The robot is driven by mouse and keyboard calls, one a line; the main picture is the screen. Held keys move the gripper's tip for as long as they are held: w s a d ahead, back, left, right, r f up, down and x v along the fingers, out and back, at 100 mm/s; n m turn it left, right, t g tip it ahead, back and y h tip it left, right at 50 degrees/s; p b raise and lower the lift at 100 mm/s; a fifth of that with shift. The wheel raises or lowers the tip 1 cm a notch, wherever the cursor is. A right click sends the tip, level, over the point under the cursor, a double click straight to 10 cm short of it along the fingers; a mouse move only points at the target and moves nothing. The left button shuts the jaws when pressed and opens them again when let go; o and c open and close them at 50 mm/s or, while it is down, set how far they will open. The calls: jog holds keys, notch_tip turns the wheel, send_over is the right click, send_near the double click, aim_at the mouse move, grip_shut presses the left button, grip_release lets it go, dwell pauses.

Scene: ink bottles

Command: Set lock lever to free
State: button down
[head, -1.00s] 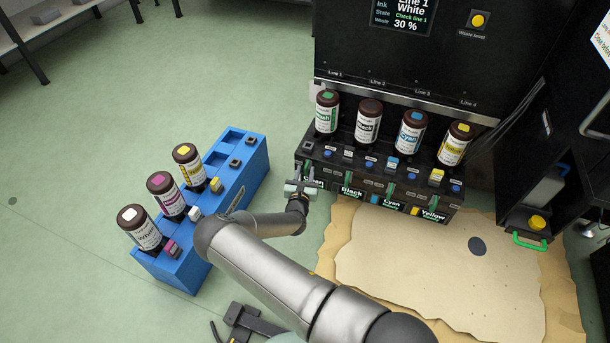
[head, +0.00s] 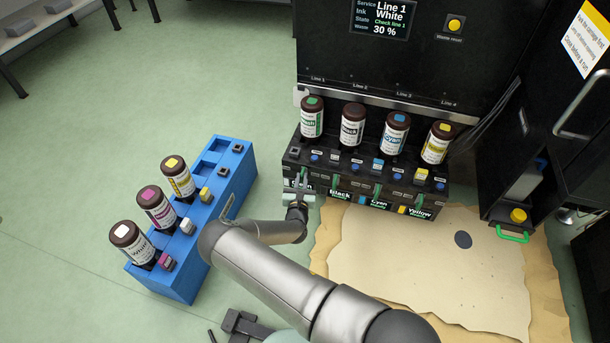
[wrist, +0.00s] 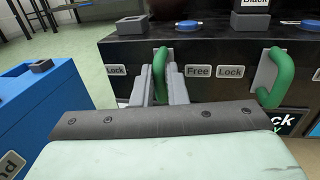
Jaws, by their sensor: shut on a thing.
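The line 1 lock lever is a green loop handle (wrist: 160,76) on the front of the black bottle station (head: 369,187). In the wrist view it stands about upright between a Lock label (wrist: 115,70) on its left and a Free label (wrist: 198,71) on its right. My gripper (wrist: 160,90) is shut on this lever, with a grey finger on each side. In the head view my gripper (head: 301,184) is at the left end of the station front, and it hides most of the lever there. The line 2 lever (wrist: 275,78) is another green handle to the right.
Bottles with green, black, blue and yellow labels stand in the station. A blue rack (head: 190,279) with three bottles stands to the left. The display (head: 381,17) reads line 1, White, check line 1. A tan patch (head: 400,255) lies on the floor in front.

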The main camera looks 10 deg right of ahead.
jog(key=c, duration=1.5)
grip_release()
jog(key=shift+s+d, duration=0.1)
jog(key=shift+d, duration=0.1)
jog(key=p+v, duration=0.5)
jog(key=v, duration=1.2)
jog(key=shift+s, duration=0.25)
jog(key=s+d+r+m+g+h+p, duration=0.25)
jog(key=r+m+g+p, duration=0.35)
jog(key=r, duration=0.7)
jog(key=s+d+r+m+g+h+p, duration=0.2)
jog(key=d+r+m+g+h+p, duration=0.25)
jog(key=r+m, duration=0.6)
jog(key=s+d+r+m+g+h+p, duration=0.2)
jog(key=d+r+m+g+p, duration=0.3)
jog(key=r, duration=1)
jog(key=s+a+r+m+y+p, duration=0.2)
jog(key=s+r+m+y+p, duration=0.1)
jog(key=r, duration=0.8)
jog(key=s+a+r+m+g+y+p, duration=0.1)
jog(key=s+r+m+y+p, duration=0.3)
jog(key=r, duration=0.7)
jog(key=s+a+r+m+y+p, duration=0.3)
jog(key=s+r+y+p, duration=0.3)
jog(key=s+r, duration=0.3)
notch_tip(320, 180, up, 2)
jog(key=shift+s+r+m+g+y+p, duration=0.1)
jog(key=shift+s+m+g+y+p, duration=0.15)
jog(key=shift+m+y+p, duration=0.3)
